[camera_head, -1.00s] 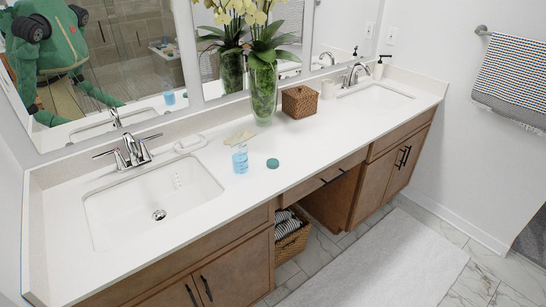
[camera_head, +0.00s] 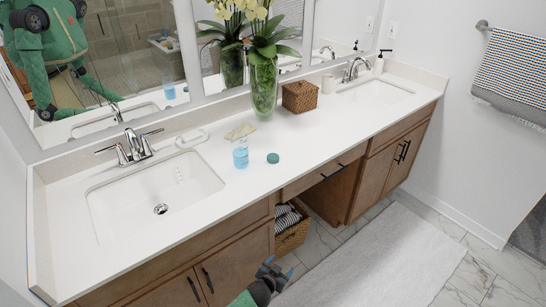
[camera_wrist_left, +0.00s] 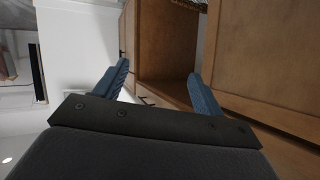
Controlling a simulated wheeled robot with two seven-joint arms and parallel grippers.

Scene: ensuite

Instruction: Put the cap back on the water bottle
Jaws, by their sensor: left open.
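The water bottle (camera_head: 240,155) is small and clear with blue liquid. It stands upright on the white counter to the right of the left sink. A round teal cap (camera_head: 272,158) lies on the counter just right of the bottle, apart from it. My left gripper (camera_head: 278,267) is at the bottom of the head view, in front of the cabinets and below the counter edge, well away from the bottle and cap. In the left wrist view its two blue fingers (camera_wrist_left: 158,75) are spread apart with nothing between them. My right gripper is not in view.
A glass vase (camera_head: 264,92) with yellow flowers and a woven box (camera_head: 299,97) stand farther back. A faucet (camera_head: 132,146) is at the left sink. The counter front around the cap is clear.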

